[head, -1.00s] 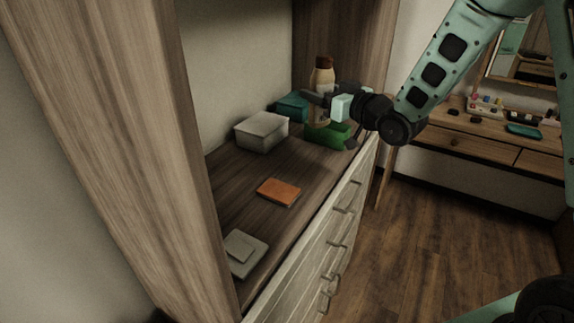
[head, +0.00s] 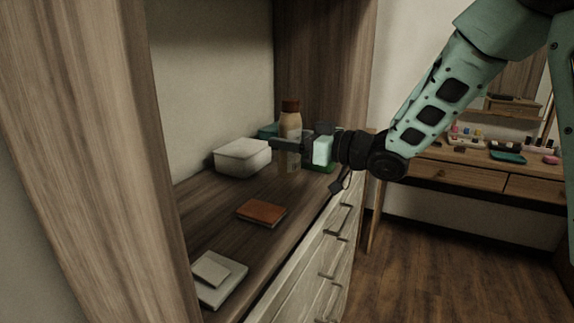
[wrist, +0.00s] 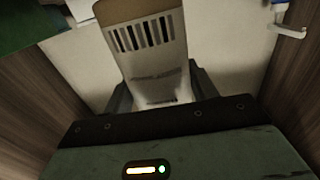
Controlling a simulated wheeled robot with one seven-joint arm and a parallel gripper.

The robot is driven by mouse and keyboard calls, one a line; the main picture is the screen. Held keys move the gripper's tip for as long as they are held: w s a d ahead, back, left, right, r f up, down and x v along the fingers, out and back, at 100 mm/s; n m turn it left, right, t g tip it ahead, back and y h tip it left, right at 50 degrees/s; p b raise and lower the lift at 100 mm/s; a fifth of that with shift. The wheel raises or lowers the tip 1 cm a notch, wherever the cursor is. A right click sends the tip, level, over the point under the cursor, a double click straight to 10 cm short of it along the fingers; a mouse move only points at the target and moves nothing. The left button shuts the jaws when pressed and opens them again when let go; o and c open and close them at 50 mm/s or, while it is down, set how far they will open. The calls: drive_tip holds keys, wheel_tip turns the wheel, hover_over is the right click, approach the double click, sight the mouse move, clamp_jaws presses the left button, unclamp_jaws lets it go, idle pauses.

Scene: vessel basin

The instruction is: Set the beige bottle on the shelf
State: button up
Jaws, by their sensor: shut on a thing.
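The beige bottle (head: 291,121) has a brown cap and stands roughly upright in my gripper (head: 296,148). The gripper reaches in from the right and is shut around the bottle's middle. The bottle's lower part shows below the fingers, over the wooden shelf (head: 215,205); I cannot tell whether its base touches the surface. In the wrist view the bottle (wrist: 147,50) lies between the two dark fingers, with a striped label mark facing the camera.
A white box (head: 242,157) sits left of the bottle, with a teal box (head: 268,130) behind. An orange-brown book (head: 261,213) and a grey stacked item (head: 217,277) lie nearer. Bare shelf lies between them.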

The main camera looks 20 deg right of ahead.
sight(299, 159)
drive_tip(key=shift+f+b, duration=0.3)
drive_tip(key=shift+f, duration=1.9)
drive_tip(key=shift+f, duration=0.15)
drive_tip(key=o, duration=1.1)
drive_tip(key=v, duration=1.2)
drive_tip(key=shift+r, duration=0.2)
